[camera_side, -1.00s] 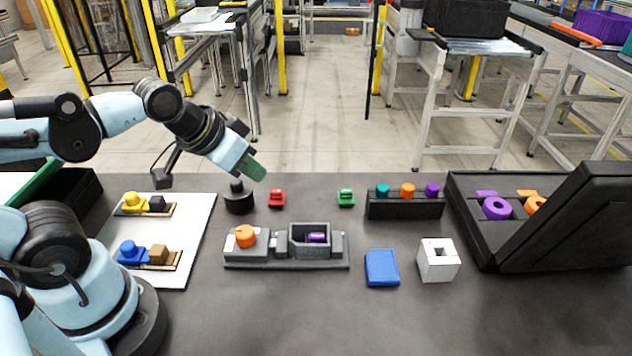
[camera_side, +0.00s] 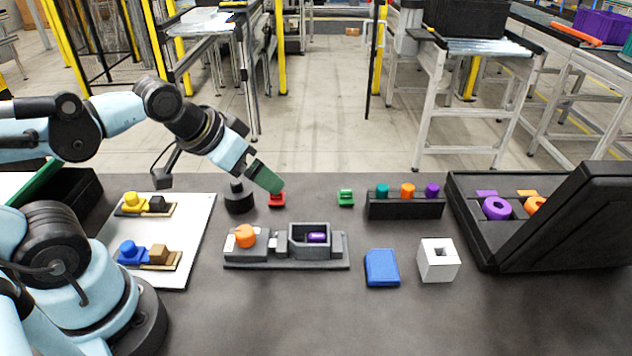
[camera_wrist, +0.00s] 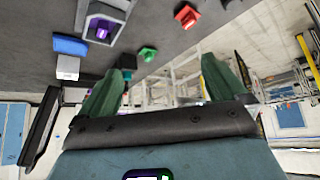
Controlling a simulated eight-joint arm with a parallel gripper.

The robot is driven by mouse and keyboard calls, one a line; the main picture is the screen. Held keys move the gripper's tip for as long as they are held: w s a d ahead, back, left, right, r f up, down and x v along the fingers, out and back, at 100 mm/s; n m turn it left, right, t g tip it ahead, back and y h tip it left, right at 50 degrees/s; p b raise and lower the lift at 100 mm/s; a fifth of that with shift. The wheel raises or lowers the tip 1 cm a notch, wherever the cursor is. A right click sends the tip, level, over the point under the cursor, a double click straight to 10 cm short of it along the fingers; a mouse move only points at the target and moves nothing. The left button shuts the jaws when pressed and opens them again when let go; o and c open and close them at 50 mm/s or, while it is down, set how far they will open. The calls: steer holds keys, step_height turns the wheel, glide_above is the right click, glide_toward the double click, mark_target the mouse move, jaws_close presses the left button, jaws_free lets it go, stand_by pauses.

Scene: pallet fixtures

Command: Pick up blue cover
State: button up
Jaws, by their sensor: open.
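The blue cover (camera_side: 381,267) lies flat on the dark table, just left of the white hollow block. It also shows in the wrist view (camera_wrist: 70,45) at the upper left. My gripper (camera_side: 270,182) is in the air over the back of the table, near the red piece, well up and left of the blue cover. In the wrist view its two green fingers (camera_wrist: 165,80) stand wide apart with nothing between them.
A grey fixture (camera_side: 285,264) with an orange knob and purple part lies left of the cover. The white hollow block (camera_side: 438,261) stands close on its right. A black rack (camera_side: 405,210) and open black case (camera_side: 480,245) are behind and right. The front table is clear.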

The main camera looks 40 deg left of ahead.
steer(key=shift+w, duration=0.1)
steer(key=m+g+h, duration=0.1)
steer(key=m+g, duration=0.5)
steer(key=m, duration=0.3)
glide_above(382, 264)
steer(key=s, duration=0.1)
step_height(382, 264, down, 2)
steer(key=f, duration=0.7)
steer(key=w+f, duration=0.1)
steer(key=f, duration=0.3)
steer(key=shift+a+f, duration=0.1)
steer(key=shift+f, duration=0.2)
steer(key=shift+c, duration=0.5)
steer(key=c, duration=0.9)
steer(key=shift+r, duration=0.2)
